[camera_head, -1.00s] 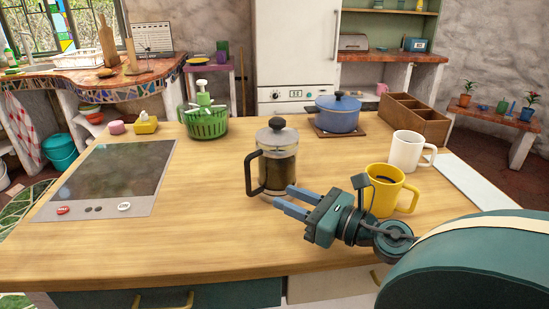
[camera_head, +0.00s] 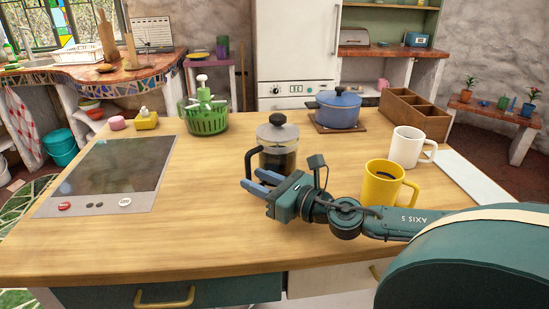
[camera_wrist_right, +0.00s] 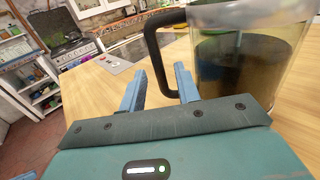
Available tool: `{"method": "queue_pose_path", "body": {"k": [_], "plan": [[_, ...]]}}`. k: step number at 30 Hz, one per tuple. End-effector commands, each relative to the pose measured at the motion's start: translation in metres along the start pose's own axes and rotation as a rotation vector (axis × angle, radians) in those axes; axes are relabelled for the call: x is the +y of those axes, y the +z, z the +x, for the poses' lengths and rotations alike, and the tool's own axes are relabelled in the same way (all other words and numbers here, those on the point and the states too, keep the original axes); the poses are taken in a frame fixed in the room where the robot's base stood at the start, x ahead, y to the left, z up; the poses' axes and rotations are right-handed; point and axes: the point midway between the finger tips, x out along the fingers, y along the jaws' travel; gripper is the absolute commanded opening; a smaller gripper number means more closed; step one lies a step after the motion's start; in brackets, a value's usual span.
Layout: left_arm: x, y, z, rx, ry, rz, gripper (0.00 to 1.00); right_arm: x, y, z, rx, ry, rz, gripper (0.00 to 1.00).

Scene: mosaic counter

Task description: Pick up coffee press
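The coffee press (camera_head: 278,135) is a glass jug with a black lid, a knob, a black handle and dark coffee inside. It stands upright on the wooden counter. My right gripper (camera_head: 254,183) is in front of it, its blue fingers pointing left near the handle's lower part. In the right wrist view, the fingers of the gripper (camera_wrist_right: 158,90) are apart, and the black handle of the coffee press (camera_wrist_right: 240,60) shows ahead between them. I cannot tell whether they touch it. The gripper hides the jug's lower part in the head view. My left gripper is not in view.
A yellow mug (camera_head: 381,185) stands close beside my right wrist, with a white mug (camera_head: 406,147) behind it. A blue pot (camera_head: 338,108) and a wooden divided box (camera_head: 415,115) are farther back. A dark cooktop (camera_head: 110,168) is at left. The front counter is clear.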

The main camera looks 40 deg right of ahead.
Motion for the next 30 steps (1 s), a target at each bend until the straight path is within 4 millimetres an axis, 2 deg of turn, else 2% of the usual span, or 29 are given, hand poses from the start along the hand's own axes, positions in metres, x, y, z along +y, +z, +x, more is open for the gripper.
{"method": "queue_pose_path", "body": {"k": [9, 20, 30], "plan": [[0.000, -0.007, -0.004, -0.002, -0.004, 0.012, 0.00, -0.001, 0.002, 0.025, -0.003, -0.002, 0.000, 0.32], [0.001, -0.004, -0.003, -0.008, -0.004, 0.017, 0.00, 0.000, 0.000, 0.029, 0.001, 0.001, 0.001, 0.32], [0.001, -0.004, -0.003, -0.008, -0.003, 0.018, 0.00, 0.000, 0.000, 0.029, 0.000, 0.001, 0.000, 0.07]]}}
